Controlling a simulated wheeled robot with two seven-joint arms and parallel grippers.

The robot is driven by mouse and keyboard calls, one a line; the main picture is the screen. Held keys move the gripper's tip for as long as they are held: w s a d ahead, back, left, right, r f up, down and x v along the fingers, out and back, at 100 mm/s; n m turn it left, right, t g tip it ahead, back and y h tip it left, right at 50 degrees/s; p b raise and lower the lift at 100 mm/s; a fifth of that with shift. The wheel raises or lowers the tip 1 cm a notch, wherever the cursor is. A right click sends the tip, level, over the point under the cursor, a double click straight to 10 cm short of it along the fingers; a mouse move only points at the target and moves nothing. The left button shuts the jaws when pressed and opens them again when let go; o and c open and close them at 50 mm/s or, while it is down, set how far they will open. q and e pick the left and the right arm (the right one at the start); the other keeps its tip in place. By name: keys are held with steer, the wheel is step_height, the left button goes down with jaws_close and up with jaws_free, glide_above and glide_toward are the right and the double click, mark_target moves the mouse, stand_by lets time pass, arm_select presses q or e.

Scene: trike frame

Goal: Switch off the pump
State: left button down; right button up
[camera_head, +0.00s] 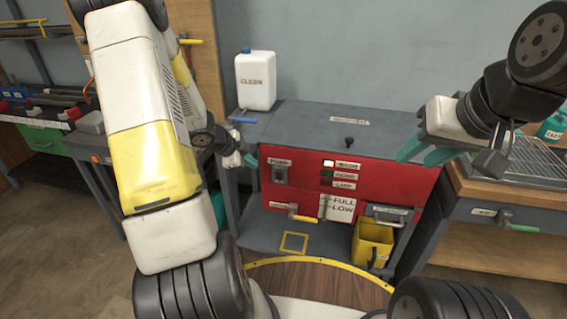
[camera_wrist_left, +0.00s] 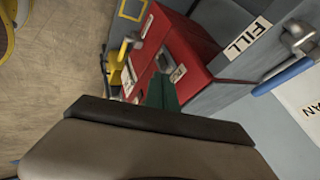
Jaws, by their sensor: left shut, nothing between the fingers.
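The pump switch (camera_head: 280,174) is a dark grey block on the left of the red panel (camera_head: 310,190), under a small white label. In the left wrist view a dark block (camera_wrist_left: 163,60) beside a white label appears to be this switch. My left gripper (camera_head: 250,161) is shut and empty, just left of the panel's upper left edge and close to the switch. Its teal fingertips (camera_wrist_left: 163,93) show in front of the red box; contact cannot be told. The switch's setting is too small to read. My right gripper (camera_head: 415,155) is open and empty near the panel's right end.
A yellow lamp (camera_head: 328,163) is lit on the panel. A white jug (camera_head: 255,80) stands behind left. A yellow bucket (camera_head: 372,243) is below right. A black knob (camera_head: 348,142) tops the cabinet.

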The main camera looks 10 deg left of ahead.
arm_select(q)
steer(key=shift+s+d+f+m+g+h, duration=0.15)
steer(key=shift+s+d+f+h, duration=0.1)
steer(key=shift+f, duration=0.25)
steer(key=shift+s+d+f+m+g+h, duration=0.1)
steer(key=shift+s+d+f+m+h, duration=0.1)
steer(key=shift+f, duration=0.25)
steer(key=shift+s+d+f+m+g+h, duration=0.15)
steer(key=shift+s+d+f, duration=0.1)
steer(key=shift+f, duration=0.25)
steer(key=shift+a, duration=0.1)
glide_toward(279, 176)
steer(key=shift+s+f+x, duration=0.1)
steer(key=shift+s+x, duration=0.1)
steer(key=shift+x, duration=1.3)
steer(key=shift+s+f+x, duration=0.1)
steer(key=shift+s+x, duration=0.1)
steer(key=shift+x, duration=1.3)
